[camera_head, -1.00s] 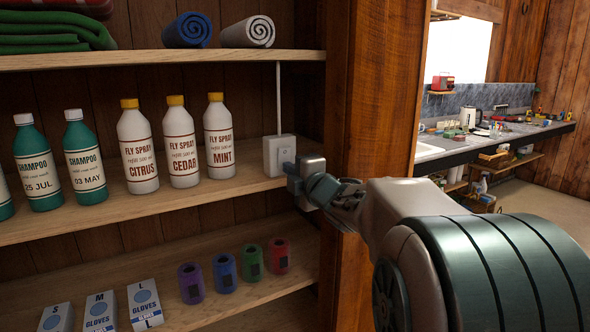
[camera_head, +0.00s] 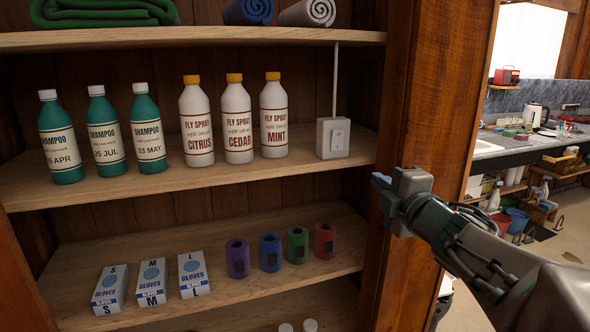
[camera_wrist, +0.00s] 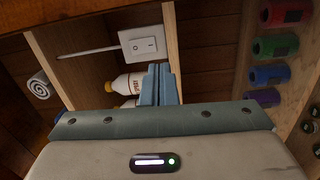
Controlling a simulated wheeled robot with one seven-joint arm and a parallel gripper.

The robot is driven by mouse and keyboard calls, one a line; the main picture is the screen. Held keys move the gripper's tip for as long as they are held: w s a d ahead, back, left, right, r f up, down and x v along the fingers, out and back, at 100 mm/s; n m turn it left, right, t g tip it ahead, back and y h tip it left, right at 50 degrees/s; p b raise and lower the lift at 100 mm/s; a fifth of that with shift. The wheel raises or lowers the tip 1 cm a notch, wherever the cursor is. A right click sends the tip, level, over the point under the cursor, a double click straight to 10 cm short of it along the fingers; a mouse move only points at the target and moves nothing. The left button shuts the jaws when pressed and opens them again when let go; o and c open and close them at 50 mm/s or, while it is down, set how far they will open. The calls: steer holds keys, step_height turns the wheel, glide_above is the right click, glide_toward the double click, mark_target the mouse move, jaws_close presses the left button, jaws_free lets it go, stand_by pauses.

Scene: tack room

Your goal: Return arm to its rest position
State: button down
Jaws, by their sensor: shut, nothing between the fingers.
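My gripper (camera_head: 381,181) is shut and empty in the head view. It is in front of the wooden post at the right end of the shelves, to the right of and below the white switch box (camera_head: 333,138). It does not touch the box in the picture. My arm runs from it toward the lower right corner. In the wrist view my gripper's blue fingers (camera_wrist: 158,84) are together, with the switch box (camera_wrist: 143,44) beyond them.
Shampoo bottles (camera_head: 104,131) and fly spray bottles (camera_head: 237,124) stand on the middle shelf. Glove boxes (camera_head: 152,281) and coloured rolls (camera_head: 270,253) are below. The wooden post (camera_head: 423,110) is close behind my gripper. A counter (camera_head: 510,150) is at the right.

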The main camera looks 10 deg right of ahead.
steer(key=s+f+m+g+h, duration=0.5)
steer(key=f+m+g+h, duration=0.15)
steer(key=f+m, duration=0.7)
steer(key=s+a+f+m+g+y, duration=0.2)
steer(key=s+a+f+g, duration=0.2)
steer(key=s, duration=0.3)
steer(key=s+a+f+m+g+y, duration=0.2)
steer(key=s+a+f+m+g, duration=0.1)
steer(key=s+a+f+g, duration=0.1)
steer(key=s+a+f, duration=0.1)
steer(key=s+a, duration=0.1)
steer(key=s, duration=0.1)
steer(key=shift+f+m+p, duration=0.2)
steer(key=shift+m+p, duration=0.1)
steer(key=shift+m, duration=0.05)
